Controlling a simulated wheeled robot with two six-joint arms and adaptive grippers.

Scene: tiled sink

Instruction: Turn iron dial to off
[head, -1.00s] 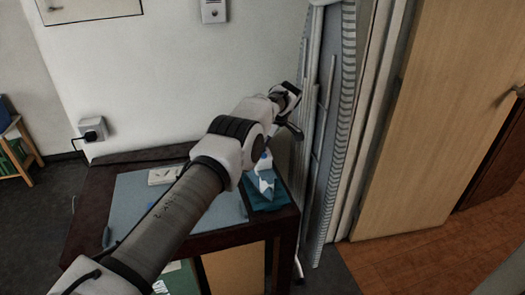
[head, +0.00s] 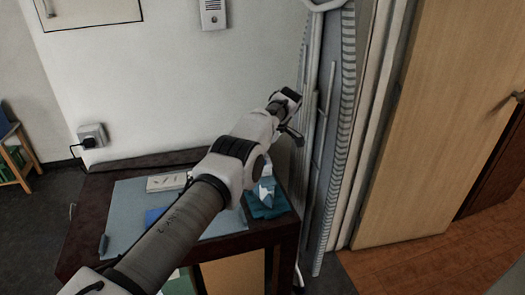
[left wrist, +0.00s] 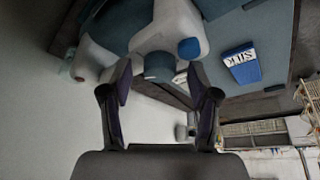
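The white and blue iron (head: 266,186) is on a teal cloth at the right end of the dark table, partly hidden behind my left arm in the head view. In the left wrist view the iron's white body (left wrist: 170,25) fills the top middle, with a round blue-grey dial (left wrist: 158,66) and a bright blue part (left wrist: 188,47). My left gripper (left wrist: 160,82) is open, its two fingers apart with the dial showing between their tips. In the head view the gripper (head: 291,118) is beyond the iron, near the ironing board. I cannot tell whether it touches the dial. My right gripper is out of view.
A folded ironing board (head: 335,130) stands upright close to my left gripper. The table (head: 90,215) also holds a blue box (head: 153,215) and a small pale box (head: 167,182). A wooden door (head: 425,120) is at right.

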